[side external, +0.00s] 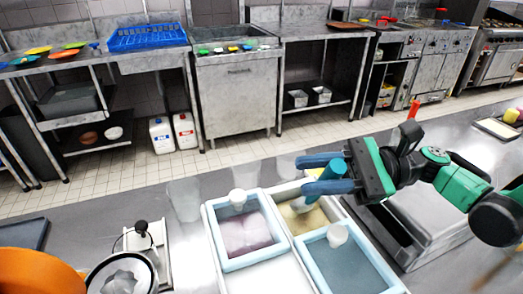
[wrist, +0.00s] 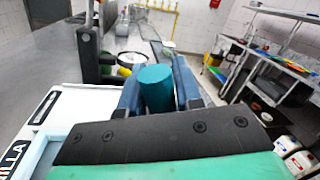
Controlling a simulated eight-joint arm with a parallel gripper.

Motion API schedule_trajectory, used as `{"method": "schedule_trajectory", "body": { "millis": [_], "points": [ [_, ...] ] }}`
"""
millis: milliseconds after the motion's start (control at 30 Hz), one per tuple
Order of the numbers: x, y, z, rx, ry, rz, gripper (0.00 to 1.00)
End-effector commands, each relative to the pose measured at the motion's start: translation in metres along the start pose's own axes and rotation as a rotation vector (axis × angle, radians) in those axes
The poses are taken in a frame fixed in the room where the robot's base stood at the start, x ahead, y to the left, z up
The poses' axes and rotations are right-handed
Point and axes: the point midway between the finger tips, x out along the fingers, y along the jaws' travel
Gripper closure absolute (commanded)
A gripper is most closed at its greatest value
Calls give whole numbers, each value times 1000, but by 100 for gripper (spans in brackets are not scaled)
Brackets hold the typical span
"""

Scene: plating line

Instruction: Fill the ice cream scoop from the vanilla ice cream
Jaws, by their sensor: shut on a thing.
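My gripper (side external: 312,174) has two blue fingers shut on the teal handle of the ice cream scoop (side external: 335,168). It holds the scoop above the tubs. In the wrist view the handle (wrist: 157,88) stands between the fingers (wrist: 156,80). The scoop's head is hard to make out below the fingers. The pale yellow tub, which looks like the vanilla ice cream (side external: 312,220), lies under my gripper and is partly hidden by it. In the wrist view a label ending in "ILLA" (wrist: 12,158) shows at lower left.
A tub with pinkish contents (side external: 246,234) stands left of the yellow one, and a blue-grey tub (side external: 345,266) stands in front. A metal device with a black knob (side external: 140,230) and an orange rounded object (side external: 38,272) are at left.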

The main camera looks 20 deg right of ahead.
Motion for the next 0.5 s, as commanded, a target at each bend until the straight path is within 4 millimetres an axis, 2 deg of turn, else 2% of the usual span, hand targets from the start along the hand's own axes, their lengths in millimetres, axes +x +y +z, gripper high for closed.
{"method": "schedule_trajectory", "body": {
  "millis": [500],
  "points": [
    [1,-8,-6,0,0,0,100]
  ]
}}
